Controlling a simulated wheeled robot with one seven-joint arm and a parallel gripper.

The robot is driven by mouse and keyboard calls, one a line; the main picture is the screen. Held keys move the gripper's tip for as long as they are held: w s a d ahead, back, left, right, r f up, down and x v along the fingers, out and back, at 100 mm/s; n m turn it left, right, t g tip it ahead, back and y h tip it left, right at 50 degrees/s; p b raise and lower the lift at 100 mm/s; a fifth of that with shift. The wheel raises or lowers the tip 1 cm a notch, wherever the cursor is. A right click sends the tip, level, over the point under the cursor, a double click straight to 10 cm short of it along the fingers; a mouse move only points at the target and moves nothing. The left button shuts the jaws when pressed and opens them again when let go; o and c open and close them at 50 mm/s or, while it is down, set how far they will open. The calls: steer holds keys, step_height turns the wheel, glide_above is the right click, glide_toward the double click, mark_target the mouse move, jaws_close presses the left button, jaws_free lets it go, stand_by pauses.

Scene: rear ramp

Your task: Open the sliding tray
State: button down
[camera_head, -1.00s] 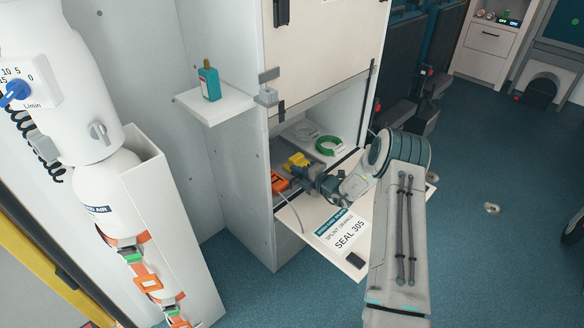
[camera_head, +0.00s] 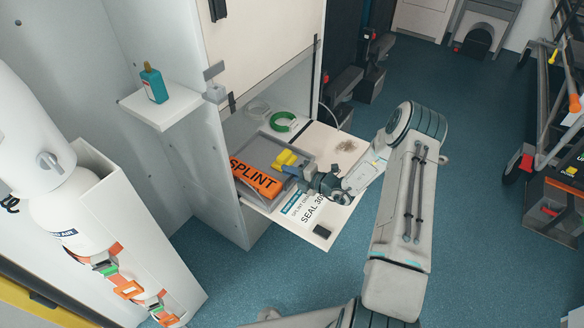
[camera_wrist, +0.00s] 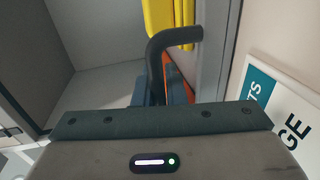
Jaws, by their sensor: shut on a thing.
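The sliding tray (camera_head: 262,150) is a shallow grey tray in the open lower compartment of the white cabinet. It stands partly out over the lowered white flap (camera_head: 322,230) and carries an orange pack marked SPLINT (camera_head: 256,180) and a yellow item (camera_head: 285,158). My gripper (camera_head: 299,177) is at the tray's front right side and is shut on its handle. The yellow item also shows in the wrist view (camera_wrist: 168,22).
A coiled green hose (camera_head: 283,122) lies at the back of the compartment. A teal bottle (camera_head: 153,84) stands on a small shelf (camera_head: 165,113) to the left. A white gas cylinder (camera_head: 70,215) is at far left.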

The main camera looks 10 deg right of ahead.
steer(key=shift+r, duration=0.1)
steer(key=c, duration=1.8)
jaws_free()
steer(key=shift+a, duration=0.1)
steer(key=shift+o, duration=0.2)
steer(key=shift+s+d, duration=0.25)
steer(key=shift+d, duration=0.1)
steer(key=p+v, duration=0.3)
steer(key=v, duration=1)
steer(key=shift+r, duration=0.15)
